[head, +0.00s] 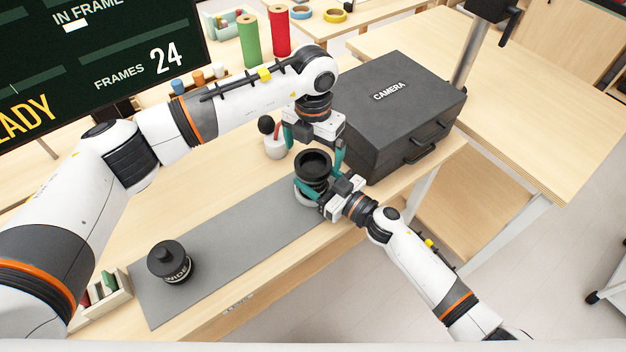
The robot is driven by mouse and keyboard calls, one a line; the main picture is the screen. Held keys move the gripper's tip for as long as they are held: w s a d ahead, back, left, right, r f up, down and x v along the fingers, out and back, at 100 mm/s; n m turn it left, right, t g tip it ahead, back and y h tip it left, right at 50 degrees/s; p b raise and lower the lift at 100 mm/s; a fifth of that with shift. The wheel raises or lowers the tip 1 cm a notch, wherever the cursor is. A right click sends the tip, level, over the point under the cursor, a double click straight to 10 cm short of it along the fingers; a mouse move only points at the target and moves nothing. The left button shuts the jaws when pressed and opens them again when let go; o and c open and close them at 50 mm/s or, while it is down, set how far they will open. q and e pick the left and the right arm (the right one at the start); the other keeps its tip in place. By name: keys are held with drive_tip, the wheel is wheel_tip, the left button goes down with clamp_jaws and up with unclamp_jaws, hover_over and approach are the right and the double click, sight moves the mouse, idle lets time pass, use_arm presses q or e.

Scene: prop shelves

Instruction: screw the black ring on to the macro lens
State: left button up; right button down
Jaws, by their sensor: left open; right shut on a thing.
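The black ring (313,163) sits on top of the macro lens (304,199), whose pale lower part shows below it at the right end of the grey mat. How far the ring is threaded on cannot be told. My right gripper (311,189) comes in from the lower right and is shut on the macro lens just under the ring. My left gripper (314,152) is above, pointing down, with its teal fingers apart on either side of the ring. The fingers hide parts of the lens.
A lens marked WIDE (171,262) stands on the grey mat (235,245). A black CAMERA case (400,105) stands close behind on the right. A small white pot with a black ball-topped tool (274,148) is just left of my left gripper. The mat's middle is clear.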

use_arm(q)
wheel_tip(320, 180, up, 8)
drive_tip(key=shift+r, duration=0.15)
use_arm(e)
drive_tip(key=shift+c, duration=1.5)
unclamp_jaws()
drive_tip(key=b+v, duration=0.1)
drive_tip(key=v, duration=1.1)
use_arm(q)
drive_tip(key=shift+f, duration=0.7)
drive_tip(key=shift+d, duration=0.1)
use_arm(e)
drive_tip(key=shift+d, duration=0.1)
